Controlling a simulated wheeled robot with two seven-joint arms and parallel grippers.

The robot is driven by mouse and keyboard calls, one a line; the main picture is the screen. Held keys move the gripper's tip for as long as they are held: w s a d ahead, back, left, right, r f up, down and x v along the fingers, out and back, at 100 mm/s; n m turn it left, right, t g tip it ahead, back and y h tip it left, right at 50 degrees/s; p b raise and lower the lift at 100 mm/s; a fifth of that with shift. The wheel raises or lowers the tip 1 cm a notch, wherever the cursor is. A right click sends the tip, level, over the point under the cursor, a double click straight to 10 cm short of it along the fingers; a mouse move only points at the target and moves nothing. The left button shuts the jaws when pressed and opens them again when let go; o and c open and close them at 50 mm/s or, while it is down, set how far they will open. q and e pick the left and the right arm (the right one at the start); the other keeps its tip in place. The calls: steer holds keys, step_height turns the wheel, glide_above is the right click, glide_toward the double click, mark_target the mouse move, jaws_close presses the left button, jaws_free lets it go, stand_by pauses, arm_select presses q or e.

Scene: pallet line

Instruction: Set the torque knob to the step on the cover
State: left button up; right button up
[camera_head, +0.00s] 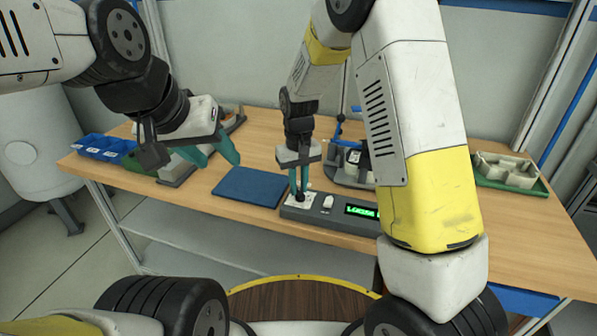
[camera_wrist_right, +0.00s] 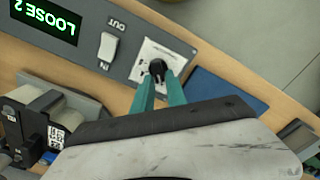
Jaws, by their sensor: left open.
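The torque knob (camera_wrist_right: 157,68) is a small black knob on a white dial plate (camera_wrist_right: 160,55) on a grey control box (camera_wrist_right: 120,22). My right gripper (camera_head: 300,194) points down at it. In the right wrist view its two teal fingertips (camera_wrist_right: 158,80) stand close on either side of the knob and appear to grip it. The box's green display (camera_wrist_right: 48,18) reads "LOOSE 2", upside down in that view. A printed label (camera_wrist_right: 56,136) shows on a grey device; its text is too small to read surely. My left gripper (camera_head: 216,156) is open and empty above the table.
A white rocker switch (camera_wrist_right: 107,46) marked IN and OUT sits beside the dial. A blue mat (camera_head: 250,188) lies left of the box. Blue bins (camera_head: 103,148) stand at far left, and a green tray (camera_head: 540,187) with a pale part at right. My right arm hides part of the table.

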jaws_close()
steer(key=m, duration=0.3)
steer(key=shift+w+d+m, duration=0.1)
steer(key=shift+d+m, duration=0.05)
steer(key=shift+m, duration=0.25)
steer(key=shift+d+m, duration=0.15)
steer(key=shift+m, duration=0.8)
steer(key=shift+d+m, duration=0.1)
steer(key=shift+m, duration=0.85)
steer(key=o, duration=0.5)
jaws_free()
